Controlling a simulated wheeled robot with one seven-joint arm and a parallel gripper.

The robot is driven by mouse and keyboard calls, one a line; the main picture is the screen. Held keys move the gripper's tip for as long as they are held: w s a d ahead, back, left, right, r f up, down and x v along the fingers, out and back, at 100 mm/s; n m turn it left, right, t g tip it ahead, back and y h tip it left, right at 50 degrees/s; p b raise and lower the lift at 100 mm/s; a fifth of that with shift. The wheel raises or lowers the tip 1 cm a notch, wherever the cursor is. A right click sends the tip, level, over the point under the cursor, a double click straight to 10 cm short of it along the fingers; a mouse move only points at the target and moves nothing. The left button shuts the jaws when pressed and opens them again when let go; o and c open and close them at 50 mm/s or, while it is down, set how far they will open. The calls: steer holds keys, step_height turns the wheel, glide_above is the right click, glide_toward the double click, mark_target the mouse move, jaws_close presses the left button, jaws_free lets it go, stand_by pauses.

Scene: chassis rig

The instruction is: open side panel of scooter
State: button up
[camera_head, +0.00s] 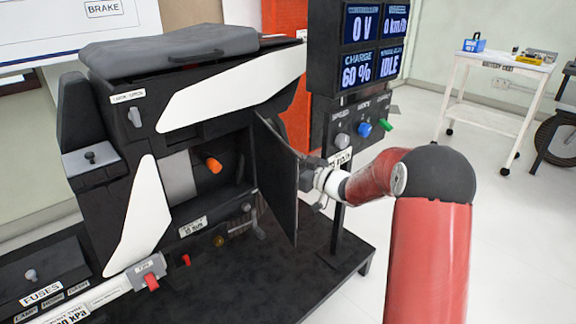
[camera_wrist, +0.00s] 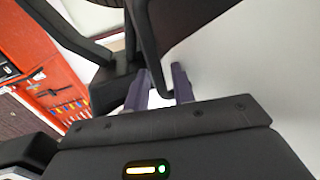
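The scooter's side panel (camera_head: 278,178) is a dark flat door on the right of the scooter body (camera_head: 118,120). It stands swung out, at a wide angle to the opening. The open bay (camera_head: 178,180) shows an orange knob (camera_head: 214,165) inside. My gripper (camera_head: 312,172) is at the panel's outer right side, its fingers partly hidden by the panel and wrist. In the wrist view its purple fingers (camera_wrist: 164,75) lie on both sides of a dark handle bar (camera_wrist: 150,35), with little gap visible. The bar appears held between them.
A display post (camera_head: 340,120) with knobs stands close behind my gripper. The scooter rests on a dark platform (camera_head: 310,275). A white cart (camera_head: 490,85) stands at the back right, with clear floor before it. An orange tool board (camera_wrist: 50,85) shows in the wrist view.

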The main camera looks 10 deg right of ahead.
steer(key=shift+d, duration=0.1)
steer(key=v, duration=0.7)
steer(key=shift+s+d+b, duration=0.25)
steer(key=shift+s+b, duration=0.05)
steer(key=shift+b, duration=0.05)
steer(key=s+d+r+m+t+h, duration=0.1)
steer(key=s+d+r+m+h, duration=0.45)
steer(key=h, duration=0.75)
steer(key=s+a+f+m+g, duration=0.1)
steer(key=s+a+g, duration=0.1)
steer(key=s, duration=0.8)
steer(key=s+a+f+m+g, duration=0.1)
steer(key=s+a+g, duration=0.1)
steer(key=s, duration=0.9)
steer(key=s+a+f+m+g, duration=0.1)
steer(key=s+g, duration=0.3)
steer(key=s, duration=0.6)
steer(key=shift+s+a+f+m, duration=0.2)
steer(key=shift+a+f+m, duration=0.15)
steer(key=shift+a+f, duration=0.15)
